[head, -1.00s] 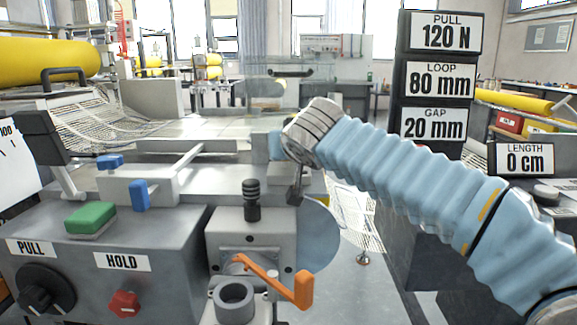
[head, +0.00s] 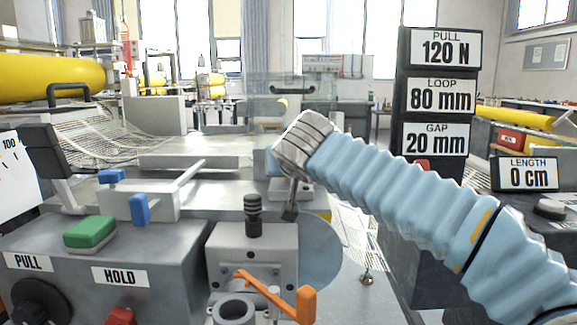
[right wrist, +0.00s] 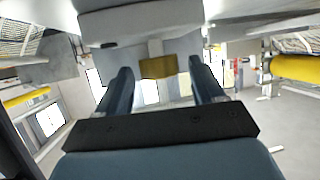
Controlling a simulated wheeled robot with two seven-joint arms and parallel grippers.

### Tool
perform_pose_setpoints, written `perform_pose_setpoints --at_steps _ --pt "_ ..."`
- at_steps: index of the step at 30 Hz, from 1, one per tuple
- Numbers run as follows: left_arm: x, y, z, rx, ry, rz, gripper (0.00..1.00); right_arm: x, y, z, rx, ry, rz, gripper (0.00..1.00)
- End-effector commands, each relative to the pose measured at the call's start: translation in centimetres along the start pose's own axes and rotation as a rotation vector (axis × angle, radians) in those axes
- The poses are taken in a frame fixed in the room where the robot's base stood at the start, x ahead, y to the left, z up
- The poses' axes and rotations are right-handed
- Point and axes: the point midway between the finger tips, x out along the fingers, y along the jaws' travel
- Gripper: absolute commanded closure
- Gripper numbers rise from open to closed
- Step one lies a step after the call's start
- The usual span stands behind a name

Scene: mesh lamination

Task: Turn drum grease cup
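My right gripper (head: 291,208) is seen from behind over the grey machine, largely hidden by its own wrist. In the right wrist view its two fingers (right wrist: 160,78) are open and spread. A brass-coloured block-like piece (right wrist: 158,67), possibly the grease cup, shows between the fingertips under a pale grey body. Gaps are visible on both sides of it; I cannot tell its depth. In the head view this piece is not visible. A black ribbed knob (head: 253,215) stands upright on a grey block, left of my gripper. My left gripper is not in view.
An orange crank handle (head: 305,304) and a grey ring (head: 233,309) sit in front of the block. A control box with a green button (head: 90,232) and blue levers (head: 140,209) is at left. Stacked signs (head: 435,95) stand at right behind my arm.

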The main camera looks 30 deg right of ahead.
Motion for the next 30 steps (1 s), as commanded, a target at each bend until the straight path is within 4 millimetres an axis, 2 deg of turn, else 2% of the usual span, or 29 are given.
perform_pose_setpoints --at_steps 5,8,11,21,25,30 --pt "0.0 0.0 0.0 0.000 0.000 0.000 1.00 -0.1 0.0 0.0 0.000 0.001 0.000 0.32" --pt "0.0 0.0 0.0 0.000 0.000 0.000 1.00 -0.9 0.0 -0.1 0.000 0.003 -0.001 0.32" --pt "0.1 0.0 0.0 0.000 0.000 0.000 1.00 -2.7 0.0 -0.1 0.001 0.004 -0.001 0.32" --pt "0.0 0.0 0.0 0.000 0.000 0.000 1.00 -10.8 0.0 -0.1 0.000 0.004 -0.001 0.32" --pt "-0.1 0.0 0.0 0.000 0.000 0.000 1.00 -12.7 0.0 -0.1 0.001 0.002 0.000 0.32" --pt "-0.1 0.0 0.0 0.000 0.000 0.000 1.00 -13.8 0.0 0.0 0.000 0.001 0.000 0.32"
